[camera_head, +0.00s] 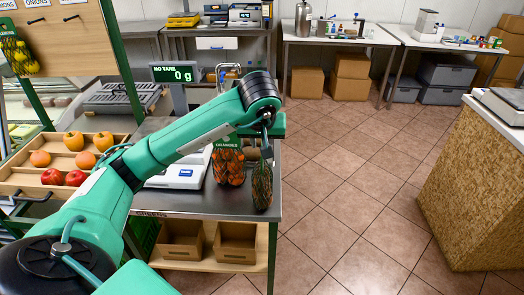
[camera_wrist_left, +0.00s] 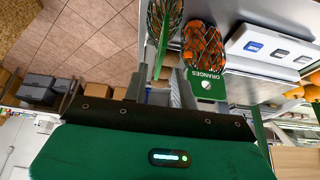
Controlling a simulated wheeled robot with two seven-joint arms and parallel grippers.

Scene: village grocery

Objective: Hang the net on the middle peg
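A dark green mesh net (camera_head: 262,187) hangs under my left gripper (camera_head: 265,128), over the right edge of the metal counter; its contents are hard to tell. In the left wrist view its green tag (camera_wrist_left: 161,50), seen edge-on, runs between the fingers of my left gripper (camera_wrist_left: 160,92), which look shut on it. A net of oranges (camera_head: 228,166) with a green ORANGES tag is beside it, and shows in the left wrist view (camera_wrist_left: 201,42). At upper left, a board (camera_head: 65,50) carries pegs; the middle peg (camera_head: 37,20) is bare. My right gripper is out of view.
A net of lemons (camera_head: 18,56) hangs at the board's left, and a bare peg (camera_head: 72,17) is at its right. A fruit tray (camera_head: 20,180), a scale (camera_head: 180,172) and its display (camera_head: 175,74) are close to my arm. The tiled floor at right is clear.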

